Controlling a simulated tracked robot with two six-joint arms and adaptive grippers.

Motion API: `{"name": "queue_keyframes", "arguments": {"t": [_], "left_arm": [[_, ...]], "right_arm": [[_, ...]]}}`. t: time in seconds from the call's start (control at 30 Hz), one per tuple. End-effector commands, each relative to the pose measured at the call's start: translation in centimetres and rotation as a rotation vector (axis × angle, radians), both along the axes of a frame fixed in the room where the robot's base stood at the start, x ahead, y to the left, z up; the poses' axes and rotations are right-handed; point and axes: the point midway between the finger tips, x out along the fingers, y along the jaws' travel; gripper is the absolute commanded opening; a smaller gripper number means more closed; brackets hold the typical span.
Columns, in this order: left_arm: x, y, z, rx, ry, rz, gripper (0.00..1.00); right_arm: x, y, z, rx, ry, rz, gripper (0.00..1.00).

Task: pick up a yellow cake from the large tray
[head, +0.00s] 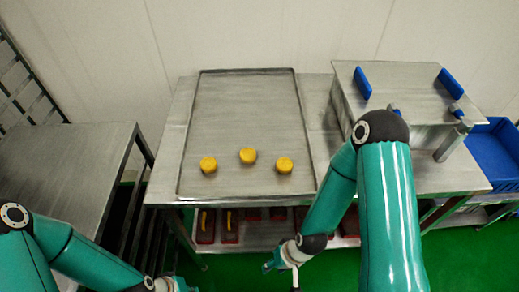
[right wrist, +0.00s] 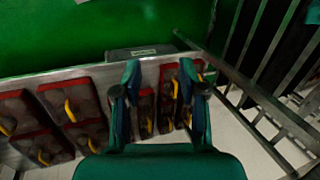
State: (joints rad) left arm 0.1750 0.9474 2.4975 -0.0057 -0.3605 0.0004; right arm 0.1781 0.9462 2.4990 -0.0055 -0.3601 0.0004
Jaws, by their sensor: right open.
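Three round yellow cakes lie on the near part of the large metal tray (head: 244,105) in the head view: a left one (head: 208,165), a middle one (head: 247,156) and a right one (head: 284,165). My right gripper (head: 275,266) is in front of the table's near edge, lower in the picture than the tray, and apart from the cakes. In the right wrist view its two fingers (right wrist: 159,78) stand apart with nothing held between them. My left gripper (head: 172,286) is at the bottom edge of the head view, mostly cut off, so its jaws cannot be read.
Red-edged dark items (right wrist: 72,118) with yellow handles sit on the shelf below the table. A metal box (head: 405,95) with blue handles stands right of the tray, a blue crate (head: 497,155) further right. A metal table (head: 65,165) with a rack stands left.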

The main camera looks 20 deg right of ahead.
Motion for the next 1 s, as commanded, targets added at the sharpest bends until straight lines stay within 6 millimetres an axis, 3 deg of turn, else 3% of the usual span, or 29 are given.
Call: {"name": "queue_keyframes", "arguments": {"t": [0.33,0.53,0.57,0.67,0.77,0.9,1.0], "left_arm": [[-0.1,0.0,0.0,0.0,0.003,0.001,0.0],[-0.1,0.0,1.4,0.0,0.002,0.002,0.0],[-0.1,0.0,1.9,0.0,0.002,0.002,0.0],[0.0,0.0,4.5,0.0,0.002,0.002,0.0],[0.0,0.0,7.3,0.0,0.0,0.001,0.0],[0.0,0.0,7.3,0.0,0.002,0.002,0.0],[-0.1,0.0,7.2,0.0,0.003,0.001,0.0]], "right_arm": [[0.0,0.1,0.0,0.0,0.0,0.002,0.42],[0.7,0.1,1.7,0.002,0.0,0.0,0.75],[1.0,0.2,2.4,0.003,0.0,-0.001,0.8],[2.8,-0.6,6.0,0.008,0.006,-0.002,0.8],[6.4,-0.1,11.5,0.007,0.022,-0.012,0.8],[10.7,0.6,17.1,-0.026,0.067,-0.037,0.8],[12.4,0.7,20.5,-0.061,0.091,-0.061,0.8]]}}
